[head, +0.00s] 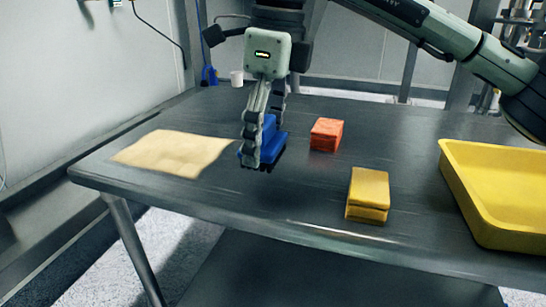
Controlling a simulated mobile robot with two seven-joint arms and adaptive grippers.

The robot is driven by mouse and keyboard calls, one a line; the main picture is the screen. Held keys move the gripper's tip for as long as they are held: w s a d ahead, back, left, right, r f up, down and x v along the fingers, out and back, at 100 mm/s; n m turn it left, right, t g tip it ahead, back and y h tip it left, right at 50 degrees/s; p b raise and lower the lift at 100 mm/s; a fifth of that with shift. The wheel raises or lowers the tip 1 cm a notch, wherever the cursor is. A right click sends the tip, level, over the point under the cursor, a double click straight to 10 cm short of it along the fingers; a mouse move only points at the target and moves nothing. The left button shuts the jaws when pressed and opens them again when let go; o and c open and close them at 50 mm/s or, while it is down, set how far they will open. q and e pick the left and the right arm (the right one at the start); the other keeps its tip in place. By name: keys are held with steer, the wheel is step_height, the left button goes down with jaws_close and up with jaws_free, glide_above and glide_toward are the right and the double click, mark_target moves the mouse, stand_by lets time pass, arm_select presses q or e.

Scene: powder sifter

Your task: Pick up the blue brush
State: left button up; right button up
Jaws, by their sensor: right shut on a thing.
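The blue brush (271,141) is in the head view, left of the table's middle. My right gripper (262,150) comes down from above and is shut on it. The gripper's fingers cover part of the brush. The brush's dark underside is close to the table top, and I cannot tell whether it touches. My left gripper is not in view.
The metal table (250,215) carries a beige cloth (172,153) on the left, a red-orange block (327,134), a yellow block (367,194) and a yellow tray (470,215) at the right. A white cup (237,79) stands at the back. The front left is clear.

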steer(key=s+a+r, duration=0.1)
steer(key=a+r, duration=0.1)
steer(key=a, duration=0.1)
steer(key=a+r, duration=0.2)
steer(key=a, duration=0.1)
steer(key=s+a+r, duration=0.1)
steer(key=a+r, duration=0.1)
steer(key=a, duration=0.2)
steer(key=shift+s, duration=0.3)
steer(key=o, duration=0.5)
steer(key=c, duration=0.3)
